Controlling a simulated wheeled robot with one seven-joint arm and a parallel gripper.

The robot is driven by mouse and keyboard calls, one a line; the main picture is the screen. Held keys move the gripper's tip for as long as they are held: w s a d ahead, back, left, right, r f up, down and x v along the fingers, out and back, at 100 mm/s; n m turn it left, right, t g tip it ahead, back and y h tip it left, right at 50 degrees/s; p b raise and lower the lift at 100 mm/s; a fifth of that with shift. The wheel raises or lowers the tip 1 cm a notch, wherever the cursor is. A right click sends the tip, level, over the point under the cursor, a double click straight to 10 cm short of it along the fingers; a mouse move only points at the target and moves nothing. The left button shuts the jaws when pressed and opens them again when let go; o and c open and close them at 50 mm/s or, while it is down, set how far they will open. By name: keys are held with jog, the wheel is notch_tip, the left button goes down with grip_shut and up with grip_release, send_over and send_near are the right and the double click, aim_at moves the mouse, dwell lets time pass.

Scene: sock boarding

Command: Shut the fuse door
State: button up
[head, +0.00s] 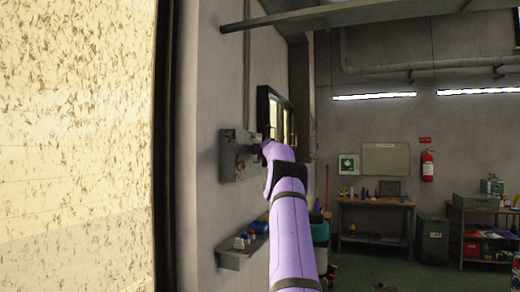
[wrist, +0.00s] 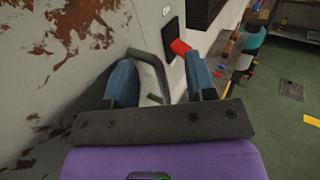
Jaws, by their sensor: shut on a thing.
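A grey fuse box (head: 228,155) is mounted on the wall left of centre in the head view. My purple arm reaches up to its right side and hides part of it. In the wrist view, a light grey panel, seemingly the fuse door (wrist: 150,48), shows with a bent dark grey handle (wrist: 160,72) on it. My gripper (wrist: 158,62) has one blue finger on either side of the handle and is shut on it. The exact contact is partly hidden. How far the door stands open cannot be told. A red lever (wrist: 180,47) sits beside the right finger.
A small wall shelf (head: 230,258) with red, blue and white items is below the box. A dark-framed window (head: 263,108) is to its right. Workbenches (head: 350,205) stand at the back. The green floor (wrist: 275,135) on the right looks mostly clear.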

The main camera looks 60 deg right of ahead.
jog(key=shift+w+a+r, duration=0.1)
jog(key=shift+a+r, duration=0.05)
jog(key=shift+r, duration=0.25)
jog(key=shift+w+a+r, duration=0.1)
jog(key=shift+a+r, duration=0.05)
jog(key=shift+r, duration=0.25)
jog(key=shift+s, duration=0.1)
jog(key=f+v, duration=0.1)
jog(key=v, duration=0.9)
jog(key=shift+s+f, duration=0.25)
jog(key=shift+f, duration=0.05)
dwell(0.3)
jog(key=shift+a, duration=0.1)
dwell(0.5)
